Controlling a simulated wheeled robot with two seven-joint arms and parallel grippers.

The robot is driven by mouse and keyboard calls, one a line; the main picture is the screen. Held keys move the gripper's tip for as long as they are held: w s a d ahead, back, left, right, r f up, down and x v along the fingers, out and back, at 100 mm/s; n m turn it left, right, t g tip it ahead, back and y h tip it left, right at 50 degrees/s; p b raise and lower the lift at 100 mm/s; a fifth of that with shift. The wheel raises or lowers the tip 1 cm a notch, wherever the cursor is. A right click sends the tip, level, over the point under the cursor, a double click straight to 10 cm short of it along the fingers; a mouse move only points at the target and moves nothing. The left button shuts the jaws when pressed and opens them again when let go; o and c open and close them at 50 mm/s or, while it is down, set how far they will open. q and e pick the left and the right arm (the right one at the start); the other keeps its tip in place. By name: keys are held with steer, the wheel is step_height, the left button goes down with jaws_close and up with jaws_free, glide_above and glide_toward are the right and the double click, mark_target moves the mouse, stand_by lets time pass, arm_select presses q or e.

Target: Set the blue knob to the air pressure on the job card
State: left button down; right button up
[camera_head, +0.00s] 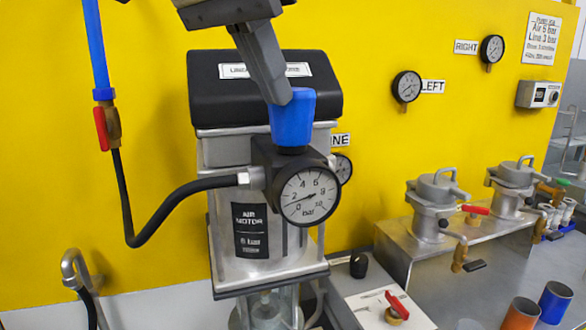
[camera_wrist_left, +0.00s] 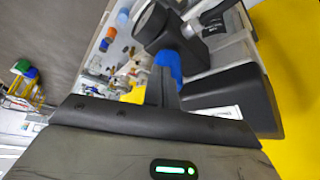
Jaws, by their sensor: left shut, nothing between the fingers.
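The knob also shows in the left wrist view (camera_wrist_left: 168,64), just beyond the fingers (camera_wrist_left: 162,84). The gauge (camera_head: 308,196) on the block is marked in bar, and its needle looks low, between 0 and 2. The job card (camera_head: 543,38) on the wall has an air line that looks like 5 or 6 bar, and a line pressure of 3 bar.
A black hose (camera_head: 165,210) runs from the block to a red-handled valve (camera_head: 103,128) at left. Wall gauges labelled LEFT (camera_head: 407,87) and RIGHT (camera_head: 492,48) hang beyond. Metal pots (camera_head: 437,200) stand on a bench at right. A red-handled valve (camera_head: 396,306) sits on a white plate.

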steer(key=shift+f, duration=0.1)
stand_by(0.3)
arm_select(q)
steer(key=shift+w+a+r+p, duration=0.1)
steer(key=shift+w+a+p, duration=0.1)
steer(key=shift+p, duration=0.2)
steer(key=shift+w+a, duration=0.2)
steer(key=shift+a, duration=0.15)
steer(key=shift+w+a, duration=0.5)
steer(key=shift+w, duration=0.05)
arm_select(e)
steer(key=shift+s+d, duration=0.15)
arm_select(q)
steer(key=shift+w, duration=0.1)
steer(key=shift+a, duration=0.35)
steer(key=shift+r, duration=2.9)
steer(key=shift+s, duration=0.2)
